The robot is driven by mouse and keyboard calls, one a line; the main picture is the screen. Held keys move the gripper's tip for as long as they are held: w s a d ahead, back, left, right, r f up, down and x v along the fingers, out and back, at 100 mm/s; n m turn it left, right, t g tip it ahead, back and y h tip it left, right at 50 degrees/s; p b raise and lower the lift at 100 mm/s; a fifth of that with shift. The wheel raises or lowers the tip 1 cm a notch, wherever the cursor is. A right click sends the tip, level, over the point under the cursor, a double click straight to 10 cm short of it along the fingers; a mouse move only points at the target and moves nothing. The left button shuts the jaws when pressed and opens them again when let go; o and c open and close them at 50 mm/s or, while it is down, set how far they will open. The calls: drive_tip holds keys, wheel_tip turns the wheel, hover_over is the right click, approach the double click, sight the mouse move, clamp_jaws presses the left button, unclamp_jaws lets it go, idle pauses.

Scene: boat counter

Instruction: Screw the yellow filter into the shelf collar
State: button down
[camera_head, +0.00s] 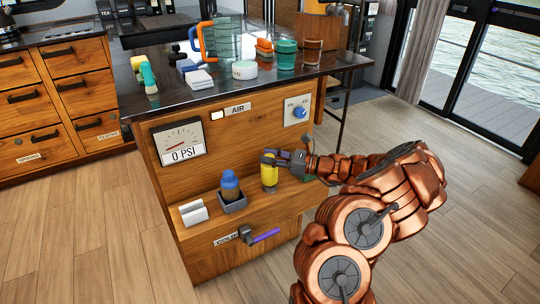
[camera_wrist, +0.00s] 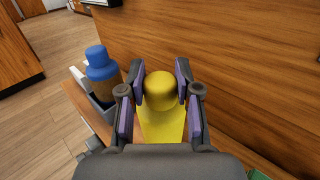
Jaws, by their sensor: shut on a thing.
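The yellow filter (camera_head: 269,174) stands upright at the shelf in the counter's front, right of the blue-capped bottle. My gripper (camera_head: 268,158) reaches in from the right and is shut on the filter near its top. In the wrist view the yellow filter (camera_wrist: 162,105) sits between the two purple-padded fingers of my gripper (camera_wrist: 160,95). The shelf collar is not clearly visible; the filter's lower end hides what is beneath it, so I cannot tell whether it is seated.
A blue-capped bottle (camera_head: 230,187) stands in a grey holder (camera_head: 233,206) left of the filter. A purple-handled lever (camera_head: 264,236) is below the shelf. A gauge (camera_head: 180,141) reads 0 PSI. A blue knob (camera_head: 299,113) is above right.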

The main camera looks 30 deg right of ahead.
drive_tip(key=c, duration=0.7)
unclamp_jaws()
drive_tip(key=v, duration=1.2)
